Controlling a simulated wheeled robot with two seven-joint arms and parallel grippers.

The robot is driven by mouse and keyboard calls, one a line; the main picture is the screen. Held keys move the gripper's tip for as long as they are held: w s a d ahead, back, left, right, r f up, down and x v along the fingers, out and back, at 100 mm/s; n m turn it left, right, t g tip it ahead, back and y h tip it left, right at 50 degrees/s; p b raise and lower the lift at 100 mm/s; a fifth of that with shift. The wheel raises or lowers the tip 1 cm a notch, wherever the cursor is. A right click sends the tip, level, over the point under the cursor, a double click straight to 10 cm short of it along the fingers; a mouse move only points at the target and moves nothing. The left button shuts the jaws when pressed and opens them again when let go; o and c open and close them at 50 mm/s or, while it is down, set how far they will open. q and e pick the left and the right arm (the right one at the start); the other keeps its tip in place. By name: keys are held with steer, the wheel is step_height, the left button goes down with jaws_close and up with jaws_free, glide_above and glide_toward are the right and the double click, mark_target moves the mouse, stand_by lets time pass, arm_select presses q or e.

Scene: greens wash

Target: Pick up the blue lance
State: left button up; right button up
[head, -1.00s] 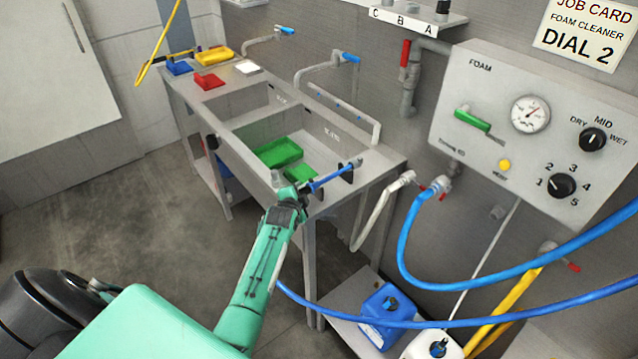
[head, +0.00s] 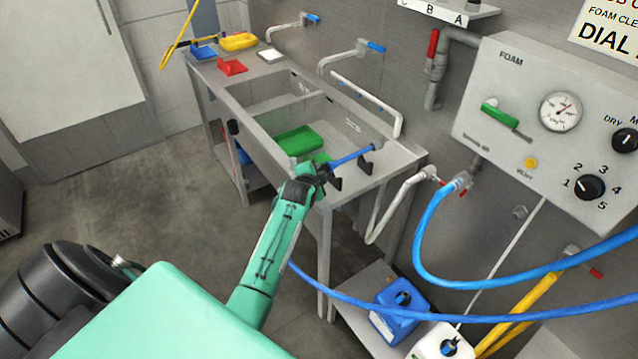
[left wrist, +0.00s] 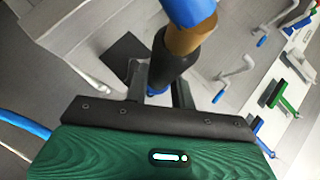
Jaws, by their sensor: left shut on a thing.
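The blue lance (head: 352,157) is at the near right end of the sink bench in the head view. My left gripper (head: 321,174) is shut on its near end. In the left wrist view the lance's black grip (left wrist: 172,68) lies between the fingers of my left gripper (left wrist: 158,92), with a brass collar and blue part beyond. The lance appears slightly above two black holders (head: 365,164) on the bench edge; I cannot tell whether it is fully clear. My right gripper is not in view.
A steel sink bench (head: 400,160) holds a green tray (head: 297,140) in its basin. A foam panel (head: 540,90) is on the wall at right. A blue hose (head: 430,250) loops across the right. Blue (head: 392,325) and white containers stand below. Open floor lies left.

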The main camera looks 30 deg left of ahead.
arm_select(q)
step_height(320, 180, up, 21)
steer(key=p, duration=0.2)
steer(key=shift+f, duration=0.2)
stand_by(0.5)
